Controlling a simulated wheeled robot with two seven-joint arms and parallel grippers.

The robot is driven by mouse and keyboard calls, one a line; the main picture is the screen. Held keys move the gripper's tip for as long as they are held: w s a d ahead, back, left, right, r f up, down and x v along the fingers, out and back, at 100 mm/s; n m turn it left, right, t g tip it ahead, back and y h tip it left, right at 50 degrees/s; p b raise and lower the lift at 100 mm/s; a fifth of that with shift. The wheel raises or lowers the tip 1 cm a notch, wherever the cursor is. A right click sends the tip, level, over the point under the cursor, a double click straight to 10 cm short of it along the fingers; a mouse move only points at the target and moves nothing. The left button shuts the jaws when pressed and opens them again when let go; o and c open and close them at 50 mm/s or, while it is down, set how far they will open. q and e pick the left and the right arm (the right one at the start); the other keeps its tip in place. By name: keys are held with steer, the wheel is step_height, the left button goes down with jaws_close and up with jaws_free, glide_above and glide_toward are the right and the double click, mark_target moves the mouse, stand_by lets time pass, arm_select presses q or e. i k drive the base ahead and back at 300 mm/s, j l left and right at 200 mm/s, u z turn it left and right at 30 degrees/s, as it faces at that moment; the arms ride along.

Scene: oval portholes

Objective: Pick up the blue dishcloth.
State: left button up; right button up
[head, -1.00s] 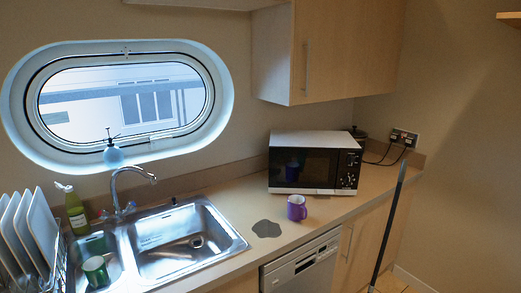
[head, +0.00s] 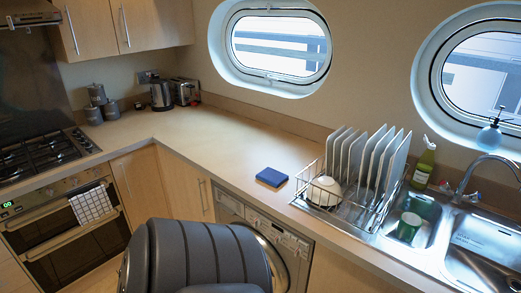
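A folded blue dishcloth (head: 271,177) lies flat on the wooden counter in the head view, just left of the dish rack and near the counter's front edge. A dark grey padded part fills the bottom of the view, in front of the washing machine. Neither gripper shows, so I cannot tell whether they are open or shut. Nothing touches the dishcloth from above.
The dish rack (head: 311,196) holds several white plates (head: 372,157) and a bowl (head: 324,191). A green mug (head: 409,227) stands in the small sink bowl, near a green bottle (head: 424,165). The counter (head: 213,142) left of the cloth is clear. A checked towel (head: 92,205) hangs on the oven.

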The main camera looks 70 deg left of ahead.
mark_target(272, 177)
steer(key=u, duration=2.1)
steer(key=z, duration=1.9)
steer(key=u, duration=1.9)
steer(key=i+l, duration=0.1)
steer(key=l, duration=0.35)
steer(key=i+l, duration=0.15)
steer(key=l, duration=0.3)
steer(key=i+l+u, duration=0.1)
steer(key=l, duration=0.3)
